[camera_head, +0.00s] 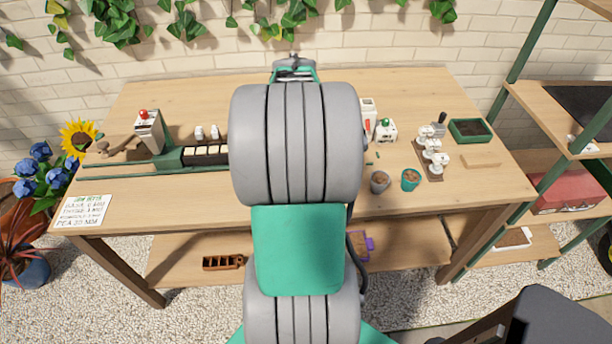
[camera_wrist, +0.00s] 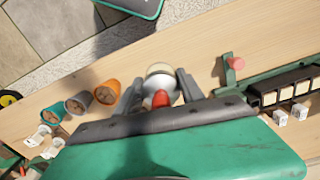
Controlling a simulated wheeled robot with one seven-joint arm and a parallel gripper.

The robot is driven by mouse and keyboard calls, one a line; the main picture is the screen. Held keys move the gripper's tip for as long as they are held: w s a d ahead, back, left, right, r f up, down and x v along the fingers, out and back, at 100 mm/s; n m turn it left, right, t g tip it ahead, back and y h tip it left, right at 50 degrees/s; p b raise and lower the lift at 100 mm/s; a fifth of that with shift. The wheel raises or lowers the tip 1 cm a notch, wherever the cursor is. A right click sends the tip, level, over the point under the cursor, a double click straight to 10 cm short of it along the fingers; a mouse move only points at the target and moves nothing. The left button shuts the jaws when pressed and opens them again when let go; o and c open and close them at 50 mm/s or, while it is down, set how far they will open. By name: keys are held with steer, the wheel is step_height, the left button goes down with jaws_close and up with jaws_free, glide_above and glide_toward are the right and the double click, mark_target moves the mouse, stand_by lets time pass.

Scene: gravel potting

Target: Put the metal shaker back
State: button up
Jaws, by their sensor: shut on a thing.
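In the wrist view my gripper (camera_wrist: 160,84) is shut around a rounded, shiny pale-grey thing, which looks like the metal shaker (camera_wrist: 160,83). It has a cream-coloured end, and a red part shows next to it, close to my gripper's body. One finger is on each side of it. I see it from above, so I cannot tell its height over the table (camera_wrist: 205,60). In the head view my own arm hides the fingers and the held thing.
An orange pot (camera_wrist: 107,92), a grey pot (camera_head: 380,181) and a teal pot (camera_head: 411,179) stand on the table. A brown rack (camera_head: 435,174) with several white items is at right, near a green tray (camera_head: 470,131). A green rail with pale blocks (camera_head: 205,155) lies at left.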

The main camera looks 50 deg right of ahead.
steer(key=d+f, duration=0.1)
steer(key=f, duration=0.1)
steer(key=d+f, duration=0.1)
steer(key=d, duration=0.1)
steer(key=d+f, duration=0.1)
steer(key=f, duration=0.1)
steer(key=shift+w+d+f, duration=0.3)
steer(key=shift+w+d, duration=0.05)
steer(key=shift+d, duration=0.05)
steer(key=shift+d+f+p, duration=0.15)
steer(key=shift+f+p, duration=0.25)
steer(key=shift+f, duration=1.35)
steer(key=shift+f, duration=0.25)
steer(key=o, duration=1.1)
steer(key=shift+r, duration=0.1)
